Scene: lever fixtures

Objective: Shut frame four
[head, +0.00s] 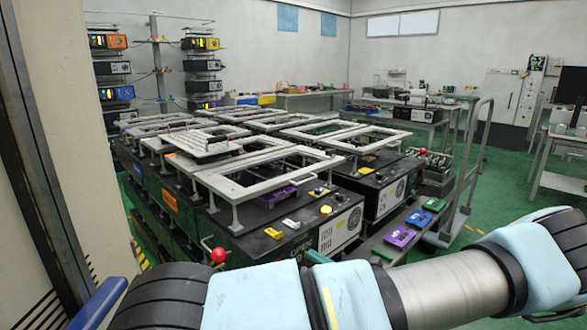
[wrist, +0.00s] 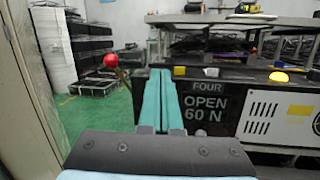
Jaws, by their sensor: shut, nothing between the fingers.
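The fixture labelled FOUR is a black box with the words "OPEN 60 N" (wrist: 205,108) on its front in the wrist view. A lever with a red ball knob (wrist: 111,61) stands at its left end, and the knob also shows in the head view (head: 218,255). A grey rectangular frame (head: 236,187) sits raised on posts over the nearest box in the head view. My gripper (wrist: 160,72) has its teal fingers together and empty, in front of the box and right of the knob, apart from it. In the head view its fingers (head: 316,257) are partly hidden by my arm.
A yellow dome button (wrist: 279,77) and a white vented panel (wrist: 275,120) are on the box's right side. More framed boxes stand behind. A cart with purple (head: 399,236), green and blue items is at the right. A pale wall or cabinet (head: 85,150) is close at left. Green floor is open at right.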

